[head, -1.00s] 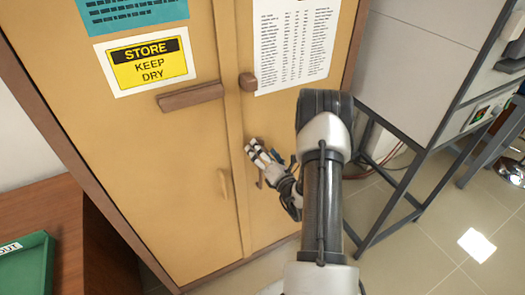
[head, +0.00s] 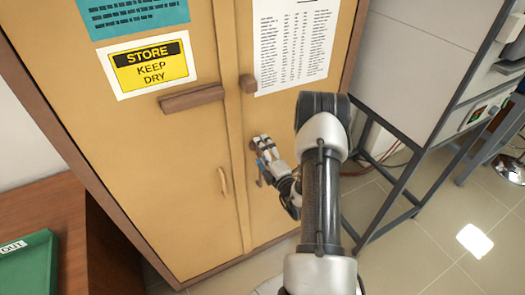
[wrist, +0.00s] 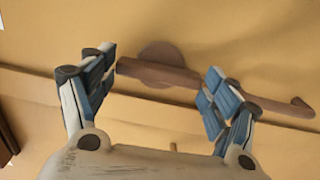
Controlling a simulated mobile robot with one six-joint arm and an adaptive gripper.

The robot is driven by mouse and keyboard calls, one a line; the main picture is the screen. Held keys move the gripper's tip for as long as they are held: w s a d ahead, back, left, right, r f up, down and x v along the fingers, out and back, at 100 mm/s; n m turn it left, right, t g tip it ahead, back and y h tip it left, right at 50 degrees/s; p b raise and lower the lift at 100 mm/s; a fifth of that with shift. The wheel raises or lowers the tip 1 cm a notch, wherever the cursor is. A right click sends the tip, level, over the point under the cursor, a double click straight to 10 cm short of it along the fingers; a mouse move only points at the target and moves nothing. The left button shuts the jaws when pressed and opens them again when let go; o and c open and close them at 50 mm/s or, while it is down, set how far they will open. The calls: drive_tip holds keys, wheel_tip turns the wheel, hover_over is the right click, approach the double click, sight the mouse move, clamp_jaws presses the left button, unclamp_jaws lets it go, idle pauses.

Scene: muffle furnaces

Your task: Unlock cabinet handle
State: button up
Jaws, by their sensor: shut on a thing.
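The tan two-door cabinet (head: 160,150) fills the left and middle of the head view. My gripper (head: 264,149) is at its right door, just right of the seam. In the wrist view its blue-padded fingers (wrist: 161,76) stand apart, shut on the brown cabinet handle (wrist: 155,72). This handle has a round base plate and a bar that lies across between the fingertips. In the head view my fingers hide most of the handle. A slim pull (head: 222,182) is on the left door.
A brown wooden bar (head: 192,99) is on the left door and a small brown block (head: 248,84) sits near the seam. A grey metal frame stand (head: 405,190) is close on the right. A green tray (head: 30,265) lies on a brown desk at lower left.

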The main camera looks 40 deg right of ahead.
drive_tip(key=shift+m, duration=0.3)
drive_tip(key=o, duration=1.1)
drive_tip(key=shift+c, duration=0.2)
drive_tip(key=v, duration=1.2)
drive_tip(key=shift+a, duration=0.1)
